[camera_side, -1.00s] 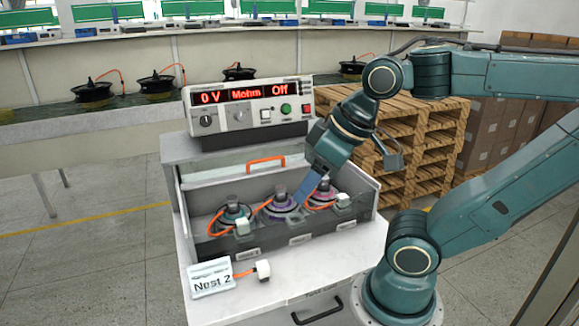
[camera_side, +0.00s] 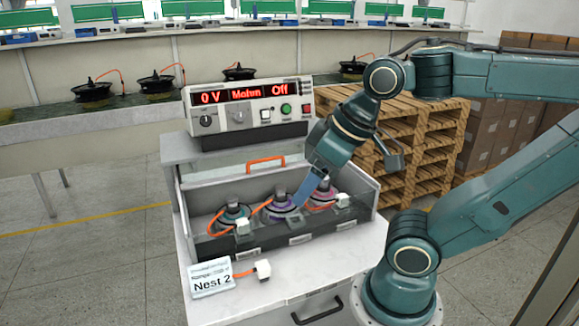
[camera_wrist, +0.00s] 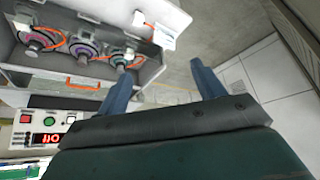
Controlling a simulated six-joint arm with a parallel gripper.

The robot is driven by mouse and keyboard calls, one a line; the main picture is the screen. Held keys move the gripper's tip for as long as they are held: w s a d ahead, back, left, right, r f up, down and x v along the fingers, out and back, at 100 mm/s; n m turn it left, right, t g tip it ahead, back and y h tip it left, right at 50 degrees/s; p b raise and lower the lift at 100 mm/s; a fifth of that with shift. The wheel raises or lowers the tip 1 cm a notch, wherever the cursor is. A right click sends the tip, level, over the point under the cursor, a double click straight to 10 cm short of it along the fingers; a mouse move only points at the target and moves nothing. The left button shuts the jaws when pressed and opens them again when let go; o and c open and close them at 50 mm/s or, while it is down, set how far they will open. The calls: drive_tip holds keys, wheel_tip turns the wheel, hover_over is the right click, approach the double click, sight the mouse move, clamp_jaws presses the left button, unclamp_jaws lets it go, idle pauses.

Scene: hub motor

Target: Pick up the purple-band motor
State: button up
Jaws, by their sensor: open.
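The purple-band motor (camera_side: 281,207) sits in the middle place of the open tray, with an orange cable, and also shows in the wrist view (camera_wrist: 85,50). A teal-band motor (camera_side: 232,218) stands to its left and a pink-band motor (camera_side: 323,196) to its right in the side view. My gripper (camera_side: 306,192) overlaps the gap between the purple and pink motors there; its exact height above them is hard to tell. In the wrist view my gripper (camera_wrist: 160,75) shows two blue fingers spread apart with nothing between them.
A tester (camera_side: 248,105) reading 0 V and Off stands behind the tray. An orange handle (camera_side: 265,164) is on the clear cover behind the motors. A Nest 2 card (camera_side: 211,278) and a white connector (camera_side: 263,270) lie on the front ledge. Wooden pallets (camera_side: 420,140) stand behind at right.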

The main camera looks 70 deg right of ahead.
drive_tip(key=shift+w, duration=0.1)
drive_tip(key=w+d+r+m+g+h, duration=0.1)
drive_tip(key=w+d+m, duration=0.2)
drive_tip(key=w+d, duration=0.45)
drive_tip(key=m+g, duration=0.4)
drive_tip(key=m, duration=0.4)
hover_over(280, 187)
wheel_tip(280, 187, down, 17)
drive_tip(key=shift+f, duration=4.45)
drive_tip(key=shift+f, duration=0.1)
drive_tip(key=shift+d+f, duration=0.2)
drive_tip(key=shift+f, duration=1.05)
drive_tip(key=shift+d+f, duration=0.15)
drive_tip(key=shift+f, duration=1.05)
